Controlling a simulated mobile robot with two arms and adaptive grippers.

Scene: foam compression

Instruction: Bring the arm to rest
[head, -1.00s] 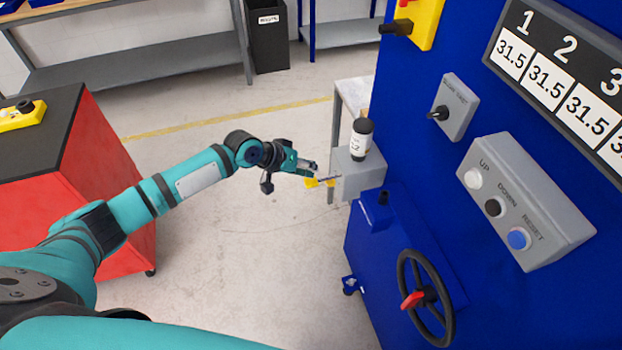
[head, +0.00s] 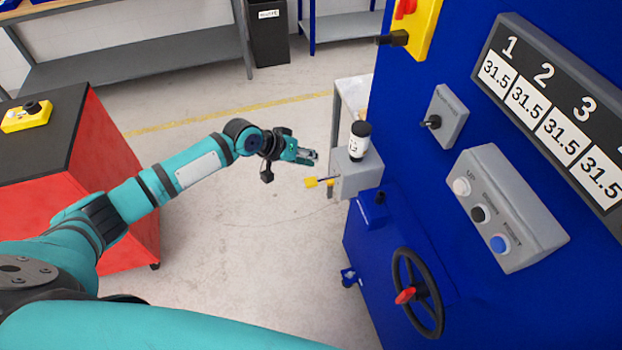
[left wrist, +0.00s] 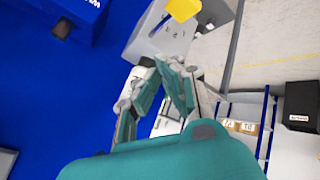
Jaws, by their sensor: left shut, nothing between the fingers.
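My left arm reaches in from the left in the head view. Its gripper (head: 314,157) is shut and empty, just above and left of a lever with a yellow handle (head: 311,183). The lever sticks out from a grey box (head: 358,178) on the side of the blue machine (head: 395,235). In the left wrist view my gripper fingers (left wrist: 160,75) point toward the grey box (left wrist: 160,38), with the yellow handle (left wrist: 184,9) at the top edge. The fingers look apart from the handle. My right gripper is not in view.
The machine carries a button panel (head: 508,210), a numbered display (head: 548,115) and a black handwheel (head: 418,292). A red cabinet (head: 115,180) stands at left. The floor (head: 240,230) between is clear.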

